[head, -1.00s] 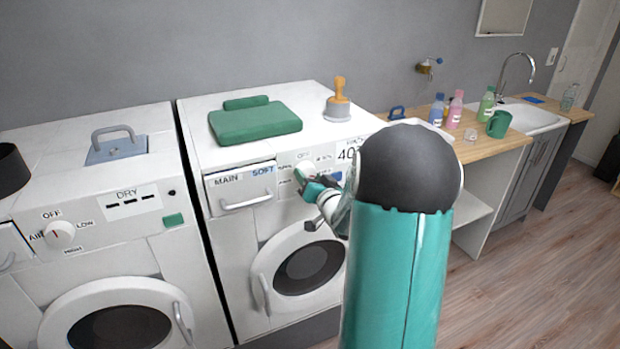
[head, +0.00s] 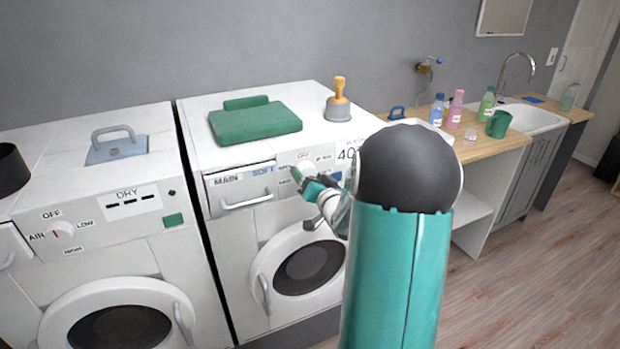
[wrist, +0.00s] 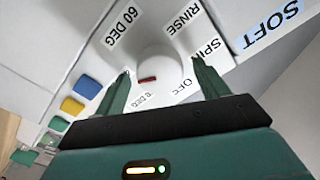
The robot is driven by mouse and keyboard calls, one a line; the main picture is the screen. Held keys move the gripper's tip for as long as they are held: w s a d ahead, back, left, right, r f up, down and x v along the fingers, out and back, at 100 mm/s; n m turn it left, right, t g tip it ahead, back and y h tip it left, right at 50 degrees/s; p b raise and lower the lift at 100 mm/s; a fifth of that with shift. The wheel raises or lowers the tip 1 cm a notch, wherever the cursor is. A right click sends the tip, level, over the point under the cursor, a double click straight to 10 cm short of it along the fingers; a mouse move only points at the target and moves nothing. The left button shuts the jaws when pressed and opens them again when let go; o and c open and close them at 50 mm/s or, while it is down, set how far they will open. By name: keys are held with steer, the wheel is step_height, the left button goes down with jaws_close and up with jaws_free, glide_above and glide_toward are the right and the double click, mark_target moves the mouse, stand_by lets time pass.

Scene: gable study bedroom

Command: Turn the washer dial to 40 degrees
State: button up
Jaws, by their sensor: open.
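The washer (head: 225,240) is the right-hand white machine in the head view. Its white round dial (head: 308,165) is partly covered there by my gripper (head: 302,178). In the wrist view the dial (wrist: 168,66) lies between the two green fingers of my gripper (wrist: 161,70), which is open with one finger on each side. Whether the fingers touch it cannot be told. A red mark (wrist: 147,79) on the dial sits toward the lower left. Around it are the labels 60 DEG, RINSE, SPIN, OFF and a partly hidden DEG label. A display reads "40" (head: 346,155), cut off by my arm.
A drawer with a handle (head: 245,202) is left of the dial, and the round door (head: 308,266) is below. Blue, yellow and green buttons (wrist: 72,106) lie beside it. A dryer (head: 95,262) stands left.

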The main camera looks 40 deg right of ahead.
steer(key=shift+s, duration=0.1)
steer(key=v, duration=1.3)
steer(key=shift+s+a, duration=0.15)
steer(key=shift+s, duration=0.15)
steer(key=w+a+r+n+g, duration=0.1)
steer(key=a+r+n+g, duration=0.15)
steer(key=a, duration=0.35)
steer(key=w+a+r+n+g, duration=0.1)
steer(key=w+a+r+g, duration=0.15)
steer(key=a, duration=0.45)
steer(key=s+a+n+g+y, duration=0.5)
steer(key=s+a, duration=0.9)
steer(key=a, duration=0.5)
steer(key=shift+s+a+r+n+g, duration=0.25)
steer(key=shift+s+n+g, duration=0.1)
steer(key=shift+g, duration=0.55)
steer(key=shift+d, duration=0.15)
